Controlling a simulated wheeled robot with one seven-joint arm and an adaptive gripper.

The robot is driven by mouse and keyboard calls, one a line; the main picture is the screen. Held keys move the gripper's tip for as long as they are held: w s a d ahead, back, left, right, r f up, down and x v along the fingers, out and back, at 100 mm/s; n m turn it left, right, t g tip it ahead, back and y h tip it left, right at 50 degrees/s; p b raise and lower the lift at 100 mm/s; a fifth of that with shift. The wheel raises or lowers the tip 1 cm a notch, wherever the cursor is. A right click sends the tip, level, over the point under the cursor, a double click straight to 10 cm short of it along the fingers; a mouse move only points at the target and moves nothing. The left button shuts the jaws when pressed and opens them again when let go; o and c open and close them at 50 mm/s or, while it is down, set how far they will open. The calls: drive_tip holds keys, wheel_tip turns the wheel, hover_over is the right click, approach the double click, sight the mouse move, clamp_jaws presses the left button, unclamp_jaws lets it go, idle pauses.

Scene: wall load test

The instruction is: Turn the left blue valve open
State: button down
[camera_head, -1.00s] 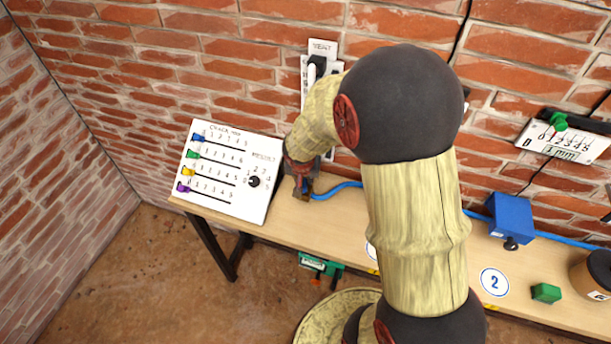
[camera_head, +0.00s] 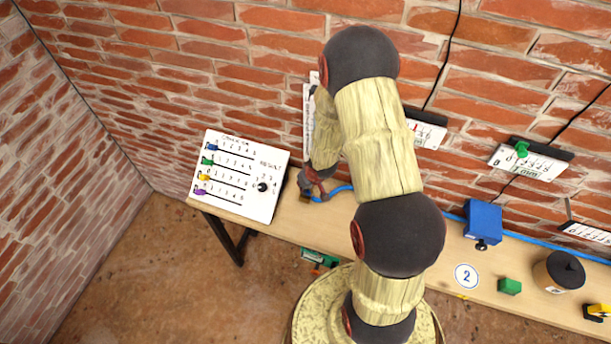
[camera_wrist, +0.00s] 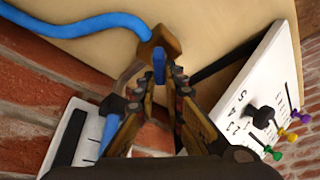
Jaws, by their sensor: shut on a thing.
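The left blue valve shows in the wrist view as a brass-brown body (camera_wrist: 160,42) with a blue handle (camera_wrist: 158,66), at the end of a blue hose. My gripper (camera_wrist: 160,84) has its two fingers closed in on the handle, one on each side. In the head view my gripper (camera_head: 309,186) is low at the wall side of the bench, right of the white crack panel. There my wrist hides most of the valve; a bit of its brown body (camera_head: 304,197) shows. I cannot tell the exact handle angle.
The white crack panel (camera_head: 232,205) with coloured sliders stands close to the left of my gripper. The blue hose (camera_head: 340,188) runs right along the bench (camera_head: 283,228). A blue box (camera_head: 483,221), green block (camera_head: 510,286) and dark-lidded pot (camera_head: 558,272) stand farther right.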

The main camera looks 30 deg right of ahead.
drive_tip(key=n+p, duration=0.1)
drive_tip(key=p, duration=0.2)
drive_tip(key=n+y+p, duration=0.1)
drive_tip(key=n+p, duration=0.1)
drive_tip(key=p, duration=0.1)
drive_tip(key=n+y+p, duration=0.1)
drive_tip(key=p, duration=0.2)
drive_tip(key=shift+a+r+n, duration=0.15)
drive_tip(key=shift+r+n, duration=0.1)
drive_tip(key=shift+n, duration=0.05)
drive_tip(key=n+g+y+p, duration=0.1)
drive_tip(key=n+p, duration=0.2)
drive_tip(key=p, duration=0.2)
drive_tip(key=shift+a+f+n, duration=0.1)
drive_tip(key=shift+f+n, duration=0.05)
drive_tip(key=shift+n, duration=0.15)
drive_tip(key=shift+f+p, duration=0.1)
drive_tip(key=shift+p, duration=0.2)
drive_tip(key=c, duration=1.9)
unclamp_jaws()
drive_tip(key=v, duration=1.2)
